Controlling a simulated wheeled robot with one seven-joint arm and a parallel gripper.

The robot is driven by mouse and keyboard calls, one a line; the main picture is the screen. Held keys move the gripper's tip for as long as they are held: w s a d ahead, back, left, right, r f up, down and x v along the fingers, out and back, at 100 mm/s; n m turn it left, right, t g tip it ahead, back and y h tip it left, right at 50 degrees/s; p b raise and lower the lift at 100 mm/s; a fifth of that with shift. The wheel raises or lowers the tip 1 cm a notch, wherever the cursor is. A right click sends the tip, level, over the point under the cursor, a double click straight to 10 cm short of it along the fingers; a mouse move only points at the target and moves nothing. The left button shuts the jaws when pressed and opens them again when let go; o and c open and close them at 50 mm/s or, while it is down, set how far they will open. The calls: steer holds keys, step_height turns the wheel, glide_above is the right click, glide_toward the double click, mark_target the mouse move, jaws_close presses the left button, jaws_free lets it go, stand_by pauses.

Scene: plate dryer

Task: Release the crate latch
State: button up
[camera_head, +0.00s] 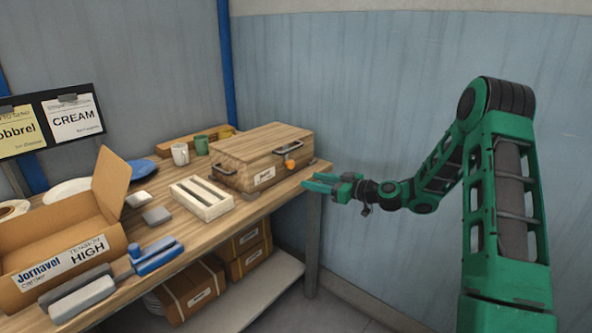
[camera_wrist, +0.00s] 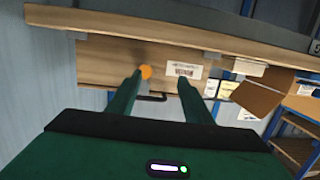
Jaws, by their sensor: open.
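The wooden crate (camera_head: 240,150) stands at the far right end of the table with its lid down. A round orange piece (camera_head: 290,164), apparently the latch, sits on its front face, right of a white label (camera_head: 263,176). My gripper (camera_head: 310,184) is open and empty, in front of the crate's right end and apart from it. In the wrist view the crate (camera_wrist: 105,62) lies beyond my open fingers (camera_wrist: 159,79). The orange latch (camera_wrist: 146,71) shows close beside the left fingertip; contact cannot be told. A dark handle (camera_wrist: 152,98) shows between the fingers.
A white slotted tray (camera_head: 202,198) lies on the table (camera_head: 255,206) left of the crate. Mugs (camera_head: 180,154), an open carton (camera_head: 60,250) and blue tools (camera_head: 155,255) lie farther left. The floor right of the table looks clear.

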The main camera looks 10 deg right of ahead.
mark_target(293, 166)
steer(key=w+a, duration=0.1)
steer(key=w, duration=0.2)
steer(key=w+a+t, duration=0.1)
steer(key=w+a, duration=0.1)
steer(key=w, duration=0.2)
steer(key=w+a+t, duration=0.1)
steer(key=w, duration=0.2)
steer(key=shift+w+a+r+m, duration=0.25)
steer(key=shift+w+a+m, duration=0.1)
steer(key=shift+w+m, duration=0.05)
